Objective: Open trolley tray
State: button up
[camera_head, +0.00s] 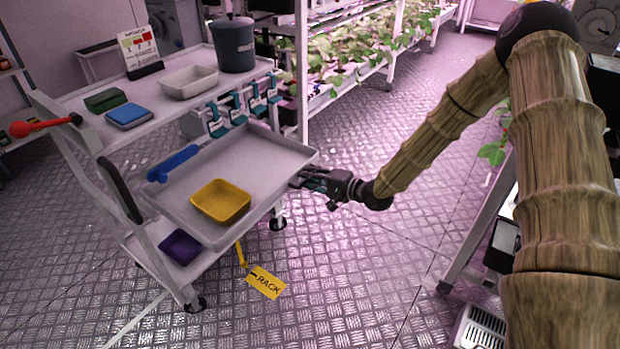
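The trolley (184,259) stands at the left with several levels. Its grey middle tray (271,155) is pulled out toward my arm, past the edge of the top shelf. The fingers are small and dark against the tray edge. I cannot tell whether they touch or grip it.
The top shelf (167,107) holds a grey pot (232,43), a white dish (189,82), blue and green blocks and a sign. A purple dish (180,247) sits on the lower shelf. A yellow RACK tag (265,281) hangs below. Plant racks (303,75) stand behind. The metal floor between is clear.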

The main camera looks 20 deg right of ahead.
grip_shut()
jog(key=shift+r+p+x, duration=0.15)
jog(key=shift+x, duration=0.55)
jog(key=shift+r+p+x, duration=0.15)
jog(key=shift+x, duration=0.55)
jog(key=shift+o, duration=2.3)
grip_release()
jog(key=shift+d, duration=0.1)
jog(key=v, duration=1.2)
jog(key=shift+f, duration=0.15)
